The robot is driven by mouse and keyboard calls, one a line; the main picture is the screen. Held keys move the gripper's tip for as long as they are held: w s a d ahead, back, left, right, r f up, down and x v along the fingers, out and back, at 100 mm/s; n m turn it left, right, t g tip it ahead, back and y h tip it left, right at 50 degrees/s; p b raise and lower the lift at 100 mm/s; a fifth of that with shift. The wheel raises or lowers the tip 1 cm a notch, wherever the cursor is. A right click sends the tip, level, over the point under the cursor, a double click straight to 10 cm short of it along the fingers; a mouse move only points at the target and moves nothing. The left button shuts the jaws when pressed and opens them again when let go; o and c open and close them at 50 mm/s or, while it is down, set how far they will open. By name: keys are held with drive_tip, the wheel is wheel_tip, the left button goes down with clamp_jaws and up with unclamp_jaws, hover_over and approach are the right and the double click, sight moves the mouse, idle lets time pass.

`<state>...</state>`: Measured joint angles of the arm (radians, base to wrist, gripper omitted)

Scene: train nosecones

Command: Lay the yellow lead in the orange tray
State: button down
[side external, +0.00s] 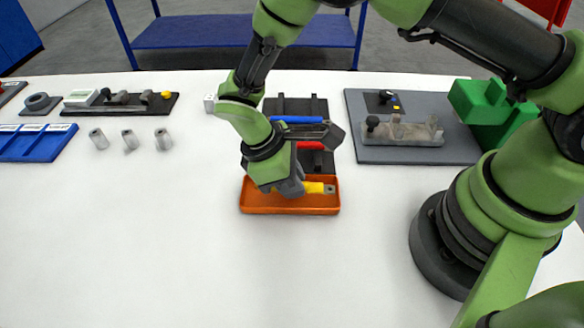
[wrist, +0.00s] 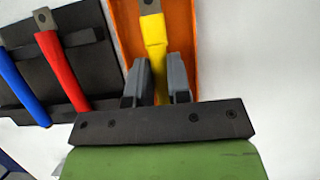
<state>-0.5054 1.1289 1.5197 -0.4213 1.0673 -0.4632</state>
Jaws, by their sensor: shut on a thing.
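The yellow lead (side external: 314,188) is in my gripper (side external: 291,187), low over the orange tray (side external: 262,208). In the wrist view the yellow lead (wrist: 154,42) runs between the two fingers of my gripper (wrist: 161,75), with its grey metal end pointing away. The gripper is shut on it. The orange tray (wrist: 184,30) lies behind the lead in the wrist view, and the lead is within its outline. I cannot tell whether the lead touches the tray floor. My gripper hides part of the lead and part of the tray in the side view.
A black rack behind the tray holds a blue lead (side external: 296,119) and a red lead (side external: 310,145). A grey plate (side external: 400,153) with a fixture and a green block (side external: 490,112) stand to the right. Several grey cylinders (side external: 129,139) stand left. The front table (side external: 200,270) is clear.

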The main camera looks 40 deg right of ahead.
drive_tip(key=shift+f, duration=0.4)
drive_tip(key=c, duration=1)
unclamp_jaws()
drive_tip(key=shift+r, duration=0.1)
drive_tip(key=v, duration=0.9)
drive_tip(key=shift+w, duration=0.15)
drive_tip(key=shift+a+r, duration=0.1)
drive_tip(key=shift+r, duration=0.25)
